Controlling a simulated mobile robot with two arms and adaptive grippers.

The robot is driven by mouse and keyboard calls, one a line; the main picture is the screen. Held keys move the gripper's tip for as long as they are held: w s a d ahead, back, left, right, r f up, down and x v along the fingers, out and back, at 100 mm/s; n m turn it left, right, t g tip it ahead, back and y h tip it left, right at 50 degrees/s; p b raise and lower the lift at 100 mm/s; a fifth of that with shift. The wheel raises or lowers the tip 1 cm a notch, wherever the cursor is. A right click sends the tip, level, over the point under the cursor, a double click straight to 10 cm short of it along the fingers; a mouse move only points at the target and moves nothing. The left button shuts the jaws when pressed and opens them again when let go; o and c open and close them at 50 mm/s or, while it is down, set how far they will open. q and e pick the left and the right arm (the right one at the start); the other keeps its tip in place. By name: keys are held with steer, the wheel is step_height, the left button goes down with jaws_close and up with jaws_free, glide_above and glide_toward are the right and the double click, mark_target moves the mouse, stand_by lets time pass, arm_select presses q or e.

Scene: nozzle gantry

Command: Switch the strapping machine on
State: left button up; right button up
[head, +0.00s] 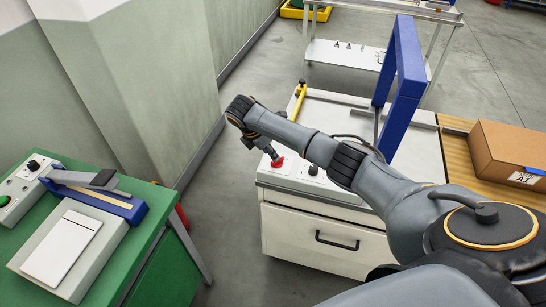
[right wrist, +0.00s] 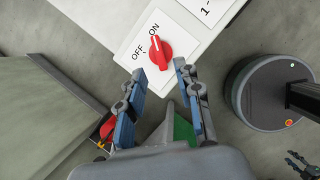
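The strapping machine (head: 330,235) is a white cabinet with a blue arch (head: 403,70) on top. Its red rotary knob (head: 277,162) sits on the near left corner of the top. In the right wrist view the red knob (right wrist: 160,52) lies beside the printed words OFF and ON. Its white mark is at the upper end, towards ON. My right gripper (right wrist: 160,69) is open and empty, its fingertips just short of the knob and apart from it. In the head view it is partly hidden by its own wrist. My left gripper (right wrist: 302,165) shows small at the right wrist view's corner, fingers apart.
A cardboard box (head: 510,155) rests on a wooden surface at the right. A white trolley (head: 345,55) stands behind.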

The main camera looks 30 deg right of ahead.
steer(key=v, duration=0.7)
steer(key=shift+a+r, duration=0.1)
